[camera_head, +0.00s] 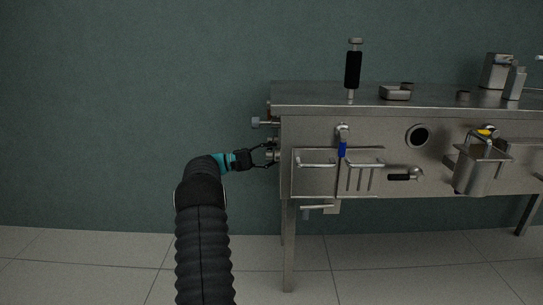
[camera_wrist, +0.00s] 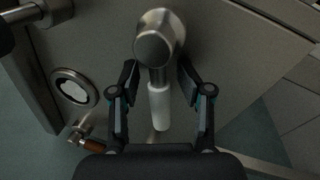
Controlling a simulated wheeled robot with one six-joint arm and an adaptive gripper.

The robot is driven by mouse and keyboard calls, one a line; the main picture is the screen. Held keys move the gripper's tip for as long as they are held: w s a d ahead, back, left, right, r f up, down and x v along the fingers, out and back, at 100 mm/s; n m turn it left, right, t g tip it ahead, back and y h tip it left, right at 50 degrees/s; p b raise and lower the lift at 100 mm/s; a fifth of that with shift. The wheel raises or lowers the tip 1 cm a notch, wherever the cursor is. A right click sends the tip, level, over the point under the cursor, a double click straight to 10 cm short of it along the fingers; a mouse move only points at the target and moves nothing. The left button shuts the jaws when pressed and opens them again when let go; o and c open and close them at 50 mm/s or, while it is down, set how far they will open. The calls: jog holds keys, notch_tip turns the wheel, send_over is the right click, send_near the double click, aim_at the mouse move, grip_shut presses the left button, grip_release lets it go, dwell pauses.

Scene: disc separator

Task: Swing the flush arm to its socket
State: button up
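What looks like the flush arm (camera_wrist: 159,105) is in the wrist view: a pale cylindrical handle hanging from a round steel pivot (camera_wrist: 155,47) on the cabinet's end face. My gripper (camera_wrist: 157,75) is open, with one finger on each side of the arm and gaps visible on both sides. In the head view my gripper (camera_head: 272,154) is at the cabinet's left end, where the flush arm is too small to make out. A steel-ringed round port with a pale centre (camera_wrist: 73,88), possibly the socket, is left of the arm in the wrist view.
A steel cabinet (camera_head: 380,112) on legs stands to the right. A small valve with a brown handle (camera_wrist: 93,146) is below the port. Another steel fitting (camera_wrist: 45,10) juts out at the upper left. Left of the cabinet the floor is clear.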

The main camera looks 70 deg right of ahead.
jog(key=shift+w, duration=0.2)
jog(key=v, duration=1.2)
